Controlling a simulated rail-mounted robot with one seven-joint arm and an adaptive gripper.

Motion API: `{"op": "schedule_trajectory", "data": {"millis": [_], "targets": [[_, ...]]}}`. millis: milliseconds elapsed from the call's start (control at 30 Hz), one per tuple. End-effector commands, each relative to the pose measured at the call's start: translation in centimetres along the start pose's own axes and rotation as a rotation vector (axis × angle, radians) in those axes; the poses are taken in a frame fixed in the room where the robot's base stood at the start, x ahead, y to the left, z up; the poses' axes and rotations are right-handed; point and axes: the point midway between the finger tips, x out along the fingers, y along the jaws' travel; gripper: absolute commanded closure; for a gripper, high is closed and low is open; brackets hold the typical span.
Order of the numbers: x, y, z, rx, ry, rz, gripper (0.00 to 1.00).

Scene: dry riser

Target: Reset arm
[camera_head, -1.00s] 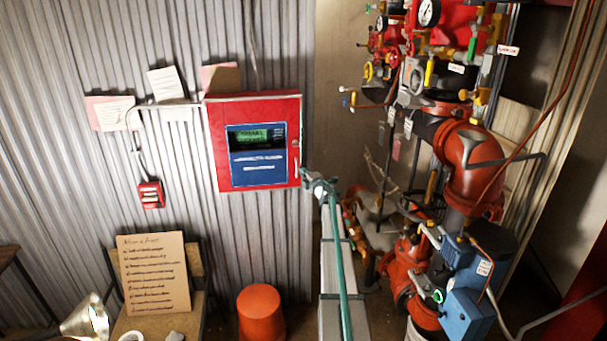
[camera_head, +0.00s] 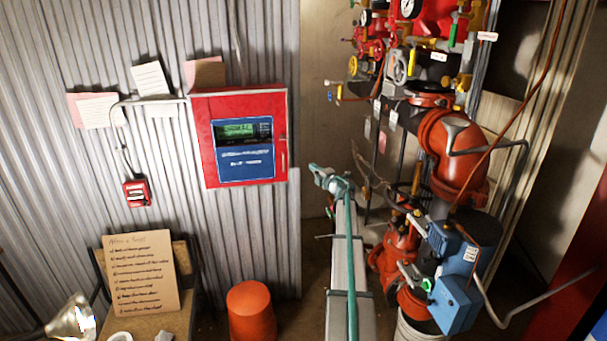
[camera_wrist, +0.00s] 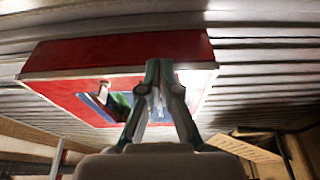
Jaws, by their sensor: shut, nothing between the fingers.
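My arm rises at the lower middle of the head view. My gripper (camera_head: 319,170) is at its top end, just right of the red alarm panel (camera_head: 200,155), with a gap to it in the picture. In the wrist view, my gripper (camera_wrist: 159,68) has its fingers together, with nothing seen between them. The fingers overlap the red panel (camera_wrist: 60,58) there and hide part of its front. I cannot tell how far they are from it. The panel door looks closed in the head view, with its handle on the right side.
Red pipes and valves (camera_head: 455,160) with gauges and a blue box (camera_head: 455,305) stand at the right. An orange bucket (camera_head: 251,310) is on the floor. A handwritten board (camera_head: 140,275) leans on a chair at lower left. A small red call point (camera_head: 137,192) is on the corrugated wall.

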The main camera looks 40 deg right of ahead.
Motion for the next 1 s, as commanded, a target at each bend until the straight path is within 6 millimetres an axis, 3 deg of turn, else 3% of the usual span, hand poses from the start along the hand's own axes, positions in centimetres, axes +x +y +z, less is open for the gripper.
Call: {"op": "schedule_trajectory", "data": {"millis": [333,467,567,667,767,1000], "targets": [[-0.5,0.0,2.2,0.005,-0.037,-0.002,1.00],[-1.1,0.4,4.9,0.067,-0.170,0.021,1.00],[-3.5,0.3,7.4,0.176,-0.340,0.050,1.00],[-7.2,-3.8,8.8,0.338,-0.533,0.040,1.00],[-10.3,-9.9,7.2,0.499,-0.691,-0.015,1.00],[-16.5,-23.3,-0.3,0.764,-0.936,-0.210,1.00]]}}
